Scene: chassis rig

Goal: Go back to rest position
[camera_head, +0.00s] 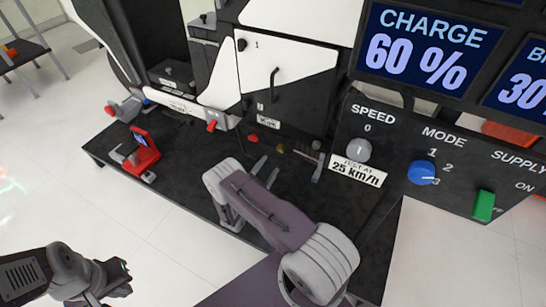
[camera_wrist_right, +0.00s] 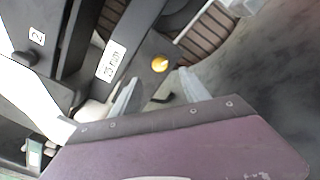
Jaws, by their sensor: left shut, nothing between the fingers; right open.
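My left gripper (camera_head: 122,278) is low at the left of the head view, over the white floor, apart from the rig; it is shut and empty. My right arm reaches up from the bottom middle. My right gripper (camera_head: 265,172) is over the black rig platform (camera_head: 190,185), close to the lower part of the cabinet. In the right wrist view my right gripper (camera_wrist_right: 158,92) has its two fingertips spread, with nothing held between them. A yellow knob (camera_wrist_right: 160,63) shows just beyond the fingertips. I cannot tell whether they touch anything.
The control panel (camera_head: 400,140) at the right has a speed knob (camera_head: 358,150), a blue mode knob (camera_head: 422,173) and a green supply switch (camera_head: 484,206). A charge display (camera_head: 425,45) reads 60 %. A red device (camera_head: 142,155) stands on the platform's left.

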